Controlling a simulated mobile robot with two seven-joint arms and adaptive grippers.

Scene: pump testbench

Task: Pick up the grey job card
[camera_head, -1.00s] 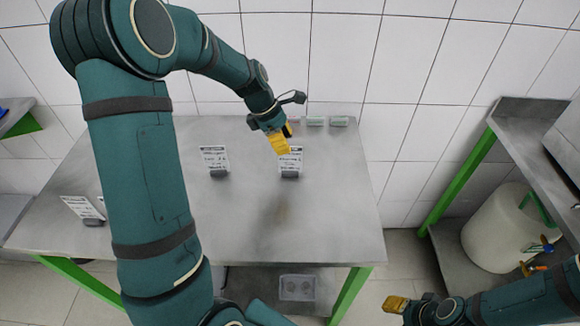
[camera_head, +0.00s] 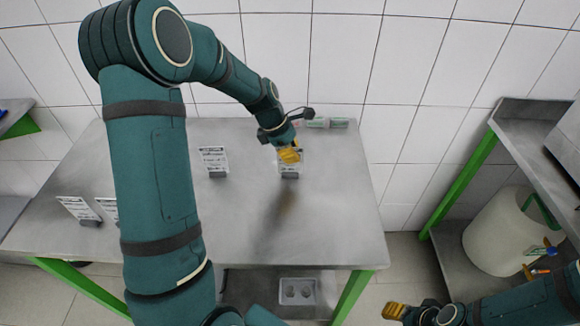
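Several white printed cards stand in dark holders on the metal table (camera_head: 340,225). One card (camera_head: 290,169) is at the back right, one (camera_head: 214,158) to its left, and two, a far-left card (camera_head: 78,208) and a card beside my arm (camera_head: 107,207), are at the left. I cannot tell any card as grey by colour. My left gripper (camera_head: 289,156), with yellow fingers, is at the top of the back-right card and covers part of it. Its finger gap and any contact are unclear. My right gripper (camera_head: 394,311) is low at the right, away from the cards, its opening unclear.
Small pale green items (camera_head: 338,122) lie at the table's back edge behind my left gripper. A metal shelf with green legs (camera_head: 459,182) and a white container (camera_head: 497,232) stand at the right. The table's front right is clear.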

